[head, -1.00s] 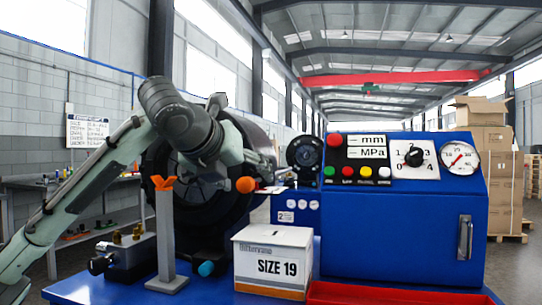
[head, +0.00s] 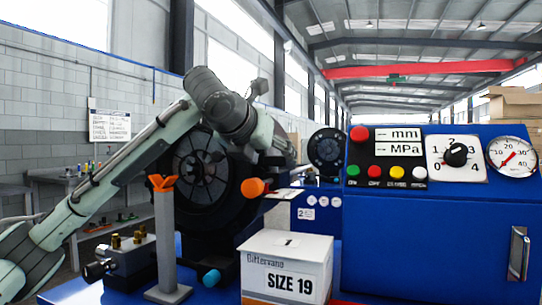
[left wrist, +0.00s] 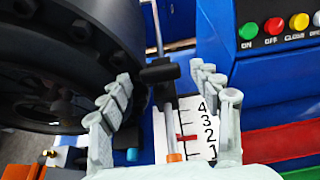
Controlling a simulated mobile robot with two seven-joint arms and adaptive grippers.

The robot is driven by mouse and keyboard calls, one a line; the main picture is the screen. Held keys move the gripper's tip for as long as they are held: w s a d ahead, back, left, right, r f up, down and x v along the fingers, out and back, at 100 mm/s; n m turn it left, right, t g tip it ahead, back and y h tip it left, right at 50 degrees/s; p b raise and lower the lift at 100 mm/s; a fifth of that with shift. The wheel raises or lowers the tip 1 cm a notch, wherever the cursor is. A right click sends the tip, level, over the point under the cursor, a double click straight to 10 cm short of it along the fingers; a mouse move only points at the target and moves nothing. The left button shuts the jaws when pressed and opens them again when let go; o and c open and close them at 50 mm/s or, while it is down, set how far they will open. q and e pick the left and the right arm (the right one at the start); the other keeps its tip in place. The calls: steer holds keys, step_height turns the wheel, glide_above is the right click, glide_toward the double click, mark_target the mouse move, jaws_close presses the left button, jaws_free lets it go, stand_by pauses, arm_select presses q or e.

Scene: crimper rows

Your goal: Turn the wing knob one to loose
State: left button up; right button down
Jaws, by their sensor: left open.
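In the left wrist view, a dark T-shaped piece that looks like a wing knob (left wrist: 158,73) sits on a thin rod, its crossbar between my fingers. My left gripper (left wrist: 164,80) is open, with a pale finger on either side of the bar and a visible gap to each. An orange-tipped part (left wrist: 174,157) shows below it, beside a white scale (left wrist: 203,128) with a red pointer. In the head view, my left gripper (head: 278,160) is partly hidden behind its own wrist, near the big black wheel (head: 203,172); the knob cannot be made out there. My right gripper is not in view.
A blue control cabinet (head: 430,225) with buttons, dial and gauge stands at the right. The black wheel crowds the gripper's left side.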

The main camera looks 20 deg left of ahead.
arm_select(q)
steer(key=shift+w+f, duration=0.1)
steer(key=shift+w, duration=0.05)
steer(key=c, duration=1.2)
steer(key=shift+o, duration=0.2)
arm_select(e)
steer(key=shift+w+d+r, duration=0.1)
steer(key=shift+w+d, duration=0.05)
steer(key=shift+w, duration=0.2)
